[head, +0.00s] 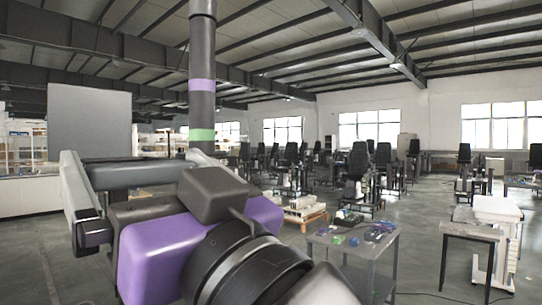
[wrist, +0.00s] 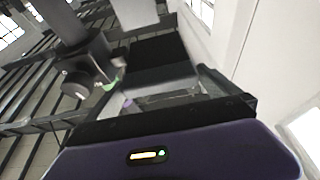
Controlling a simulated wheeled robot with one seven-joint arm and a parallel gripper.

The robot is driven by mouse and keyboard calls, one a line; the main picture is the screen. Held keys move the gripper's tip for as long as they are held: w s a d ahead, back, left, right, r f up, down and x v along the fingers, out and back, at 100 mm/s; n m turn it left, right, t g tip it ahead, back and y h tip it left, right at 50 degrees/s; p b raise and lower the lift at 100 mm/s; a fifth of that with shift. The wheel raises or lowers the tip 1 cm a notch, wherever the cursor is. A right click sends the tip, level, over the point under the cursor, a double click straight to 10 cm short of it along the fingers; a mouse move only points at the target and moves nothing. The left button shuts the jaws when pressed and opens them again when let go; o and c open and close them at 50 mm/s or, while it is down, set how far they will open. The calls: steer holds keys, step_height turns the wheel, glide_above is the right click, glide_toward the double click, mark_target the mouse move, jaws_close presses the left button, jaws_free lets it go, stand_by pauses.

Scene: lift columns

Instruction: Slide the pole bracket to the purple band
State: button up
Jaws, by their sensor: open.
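The dark upright pole (head: 203,50) stands ahead in the head view, with a purple band (head: 202,85) above a green band (head: 201,135). Below the green band the pole passes behind my gripper. My gripper (head: 135,162) is open, its fingers spread left and right just left of the pole's lower part. A dark, grey-fronted block (head: 135,174), seemingly part of the pole bracket, lies between the fingers; it also shows in the wrist view (wrist: 155,55). I cannot tell whether the fingers touch it. A round knob (wrist: 75,85) shows left in the wrist view. The bracket's hold on the pole is hidden in the head view.
A grey panel (head: 90,122) stands upright behind the gripper at left. A grey table (head: 350,250) with small items is at lower right, beside a white stand (head: 497,235). Chairs and desks fill the far hall. The floor between is partly clear.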

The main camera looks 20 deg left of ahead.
steer(key=shift+a+r, duration=0.1)
steer(key=shift+a, duration=0.05)
steer(key=shift+c, duration=0.2)
steer(key=c, duration=1.8)
steer(key=shift+o, duration=0.2)
step_height(320, 180, up, 10)
steer(key=p, duration=0.7)
steer(key=o, duration=1.8)
steer(key=shift+f, duration=0.2)
